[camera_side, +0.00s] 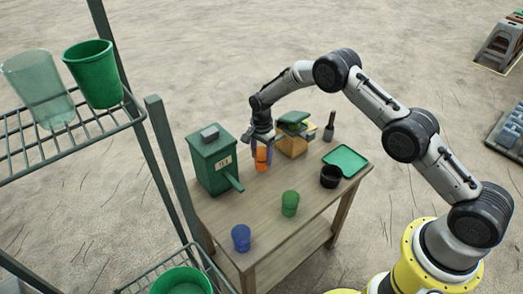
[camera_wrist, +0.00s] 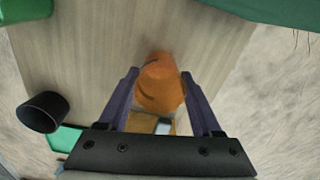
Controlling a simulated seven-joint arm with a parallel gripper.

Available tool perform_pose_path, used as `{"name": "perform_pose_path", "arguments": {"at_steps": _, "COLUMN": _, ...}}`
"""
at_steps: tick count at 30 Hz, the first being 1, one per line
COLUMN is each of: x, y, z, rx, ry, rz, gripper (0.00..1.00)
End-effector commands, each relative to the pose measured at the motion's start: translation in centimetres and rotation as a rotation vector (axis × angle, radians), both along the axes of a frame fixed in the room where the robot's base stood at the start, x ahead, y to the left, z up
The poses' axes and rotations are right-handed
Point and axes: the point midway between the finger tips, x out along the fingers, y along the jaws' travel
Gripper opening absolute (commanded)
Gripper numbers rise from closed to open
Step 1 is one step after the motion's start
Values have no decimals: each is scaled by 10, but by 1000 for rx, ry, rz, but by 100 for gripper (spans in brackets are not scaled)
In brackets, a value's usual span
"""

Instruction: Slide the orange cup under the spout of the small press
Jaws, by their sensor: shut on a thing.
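The orange cup (camera_side: 262,163) stands upright near the back of the wooden table, between my gripper's fingers. My gripper (camera_side: 261,151) points down and is shut on it. In the wrist view the cup (camera_wrist: 160,85) sits between the two purple fingers of my gripper (camera_wrist: 159,80). Whether the cup's base touches the table is unclear.
A black cup (camera_side: 331,176), a green tray (camera_side: 345,159), a green cup (camera_side: 290,203) and a blue cup (camera_side: 241,238) stand farther off. Table between spout and green cup is clear.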

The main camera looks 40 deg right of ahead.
Motion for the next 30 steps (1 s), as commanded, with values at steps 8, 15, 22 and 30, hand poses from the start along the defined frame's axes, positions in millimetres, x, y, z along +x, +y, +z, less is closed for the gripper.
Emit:
{"name": "perform_pose_path", "arguments": {"at_steps": 8, "x": 4, "y": -7, "z": -15, "rx": 1, "ry": -3, "rz": -3, "gripper": 39}}
{"name": "perform_pose_path", "arguments": {"at_steps": 15, "x": 12, "y": -23, "z": -16, "rx": 0, "ry": 0, "rz": -2, "gripper": 39}}
{"name": "perform_pose_path", "arguments": {"at_steps": 22, "x": 17, "y": -30, "z": -15, "rx": 0, "ry": -1, "rz": -1, "gripper": 39}}
{"name": "perform_pose_path", "arguments": {"at_steps": 30, "x": 17, "y": -32, "z": -15, "rx": 0, "ry": 0, "rz": 0, "gripper": 39}}
